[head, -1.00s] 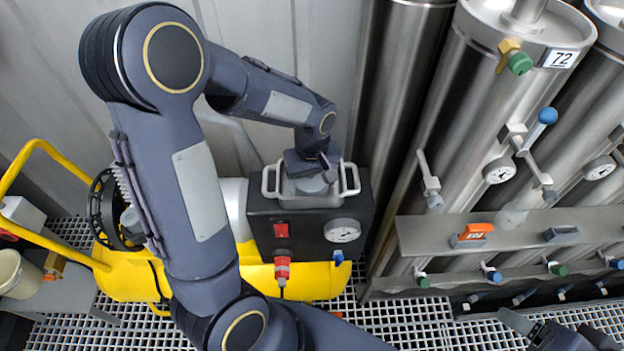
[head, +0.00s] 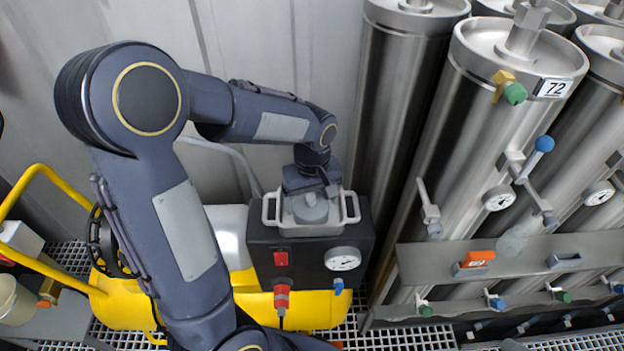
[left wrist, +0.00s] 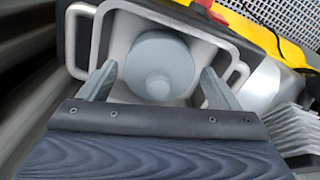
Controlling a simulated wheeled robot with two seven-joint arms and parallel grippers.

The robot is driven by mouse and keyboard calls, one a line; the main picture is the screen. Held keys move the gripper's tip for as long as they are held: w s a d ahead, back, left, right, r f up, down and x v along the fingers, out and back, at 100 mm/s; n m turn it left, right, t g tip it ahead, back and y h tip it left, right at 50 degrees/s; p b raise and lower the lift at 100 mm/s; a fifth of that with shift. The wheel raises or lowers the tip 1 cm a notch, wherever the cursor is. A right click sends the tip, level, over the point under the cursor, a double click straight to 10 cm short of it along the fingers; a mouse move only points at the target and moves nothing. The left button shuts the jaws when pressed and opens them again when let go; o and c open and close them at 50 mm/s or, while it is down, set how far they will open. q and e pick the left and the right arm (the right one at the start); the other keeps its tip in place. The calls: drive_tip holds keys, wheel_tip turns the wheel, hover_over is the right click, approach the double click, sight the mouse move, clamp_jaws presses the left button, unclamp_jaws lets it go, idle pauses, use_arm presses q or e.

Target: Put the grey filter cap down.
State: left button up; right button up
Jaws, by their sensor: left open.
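The grey filter cap (head: 310,208) is a round, stepped piece with a small knob. It sits in the pale tray (head: 352,207) with two side handles, on top of the black box with the gauge. My left gripper (head: 318,184) is just above and behind it, pointing down. In the left wrist view the cap (left wrist: 160,65) lies between the two spread fingers of the open left gripper (left wrist: 158,78), with a gap on each side. The tray's rim (left wrist: 85,40) surrounds the cap there. My right gripper does not show clearly in either view.
The black box (head: 262,240) carries a gauge (head: 342,258) and a red plug (head: 282,295), and stands by a yellow cart (head: 320,310). Steel vessels (head: 490,130) with valves rise close on the right. A grey wall is behind.

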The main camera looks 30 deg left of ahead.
sight(311, 201)
use_arm(q)
wheel_tip(311, 201, up, 8)
drive_tip(key=shift+f, duration=0.15)
drive_tip(key=shift+s+r, duration=0.15)
drive_tip(key=shift+r, duration=0.15)
drive_tip(key=s+d+m+t+h, duration=0.1)
drive_tip(key=s+m+t+h, duration=0.1)
drive_tip(key=s, duration=0.6)
drive_tip(key=s+d+m+t+h, duration=0.1)
drive_tip(key=s+d+m+t, duration=0.1)
drive_tip(key=s+m, duration=0.3)
drive_tip(key=s+t, duration=0.1)
drive_tip(key=s, duration=0.2)
drive_tip(key=shift+d+r+m+t+h, duration=0.3)
drive_tip(key=shift+r+h, duration=0.05)
drive_tip(key=shift+h, duration=0.05)
